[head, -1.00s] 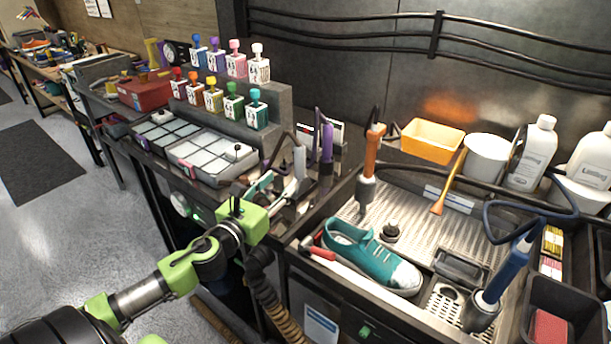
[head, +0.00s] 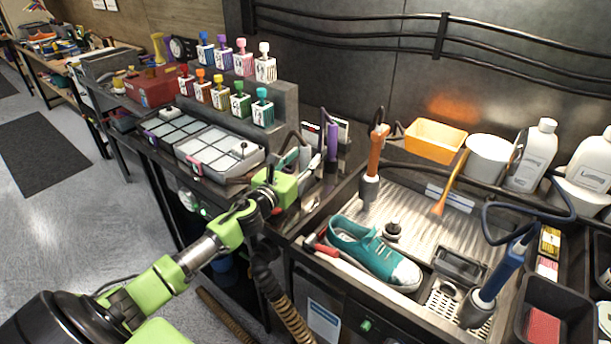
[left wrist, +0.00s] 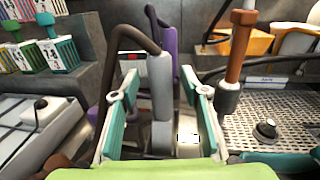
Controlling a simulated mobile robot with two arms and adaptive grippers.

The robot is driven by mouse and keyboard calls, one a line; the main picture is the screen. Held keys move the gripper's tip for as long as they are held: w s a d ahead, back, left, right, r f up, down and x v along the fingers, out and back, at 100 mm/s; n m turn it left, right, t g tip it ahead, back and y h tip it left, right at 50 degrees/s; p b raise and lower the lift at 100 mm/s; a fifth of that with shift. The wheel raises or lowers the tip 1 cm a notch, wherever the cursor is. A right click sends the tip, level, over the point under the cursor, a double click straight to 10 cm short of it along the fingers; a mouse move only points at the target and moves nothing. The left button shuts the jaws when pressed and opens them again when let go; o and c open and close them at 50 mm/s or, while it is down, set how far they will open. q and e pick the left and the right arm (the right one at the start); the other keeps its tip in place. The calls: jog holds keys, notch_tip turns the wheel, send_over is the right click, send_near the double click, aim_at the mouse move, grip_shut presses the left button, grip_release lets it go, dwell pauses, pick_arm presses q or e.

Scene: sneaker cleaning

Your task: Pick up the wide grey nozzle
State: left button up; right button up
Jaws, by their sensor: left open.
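The wide grey nozzle (left wrist: 161,88) stands upright in the left wrist view, with a dark brown hose curving from its top. It also shows in the head view (head: 305,158), partly hidden by my gripper. My left gripper (head: 296,168) is at the rear left of the wash station. Its two teal-padded fingers are open, one on each side of the grey nozzle in the left wrist view. I cannot tell whether either finger touches it. My right gripper is not in view.
A purple nozzle (head: 332,143) stands close behind the grey one. An orange-brown nozzle (head: 374,165) stands to the right, near a teal sneaker (head: 372,252). A tray with grey pads (head: 212,154) and several colored bottles are to the left.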

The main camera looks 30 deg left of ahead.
pick_arm(q)
jog(key=shift+w, duration=0.95)
grip_shut()
